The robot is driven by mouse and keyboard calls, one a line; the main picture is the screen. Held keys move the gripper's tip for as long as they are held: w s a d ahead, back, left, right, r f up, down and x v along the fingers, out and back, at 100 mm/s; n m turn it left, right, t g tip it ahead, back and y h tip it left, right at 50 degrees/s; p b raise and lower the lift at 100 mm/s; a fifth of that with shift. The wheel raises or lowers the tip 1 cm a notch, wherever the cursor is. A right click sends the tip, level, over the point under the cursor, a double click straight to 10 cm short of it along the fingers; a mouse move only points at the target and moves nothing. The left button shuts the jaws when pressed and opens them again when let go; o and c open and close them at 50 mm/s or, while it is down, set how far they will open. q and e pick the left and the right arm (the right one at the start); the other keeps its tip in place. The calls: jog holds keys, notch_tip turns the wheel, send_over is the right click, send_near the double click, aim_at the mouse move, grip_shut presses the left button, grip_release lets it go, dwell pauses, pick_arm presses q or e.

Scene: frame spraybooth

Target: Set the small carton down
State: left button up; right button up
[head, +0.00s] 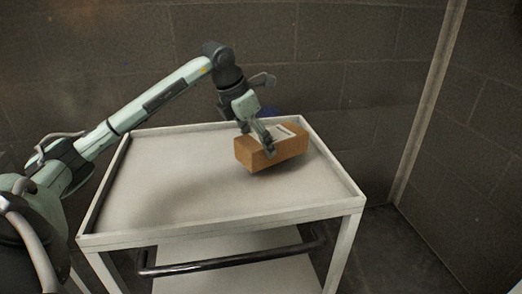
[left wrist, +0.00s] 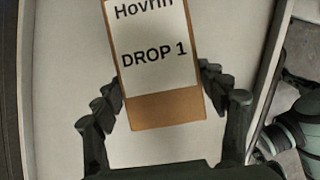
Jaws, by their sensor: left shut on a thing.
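The small carton (head: 277,152) is a brown box over the right back part of the white cart top (head: 180,185) in the head view. In the left wrist view the carton (left wrist: 165,110) shows a white label reading "Hovrin" and "DROP 1". My left gripper (head: 268,143) is shut on the carton from above, with a finger on each side of it (left wrist: 158,92). The carton looks slightly tilted, and I cannot tell if its underside touches the cart top. My right gripper is not in view.
The cart top has a raised rim (head: 350,190) and is bare on its left and middle. A dark handle bar (head: 230,262) runs along the front, above a lower shelf (head: 235,278). Block walls (head: 340,60) stand behind and to the right.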

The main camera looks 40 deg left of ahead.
pick_arm(q)
jog(key=shift+w+d+f, duration=0.15)
jog(key=shift+w+d, duration=0.05)
jog(key=shift+w, duration=0.1)
jog(key=shift+f, duration=2.05)
jog(key=o, duration=1.6)
jog(key=v, duration=1.2)
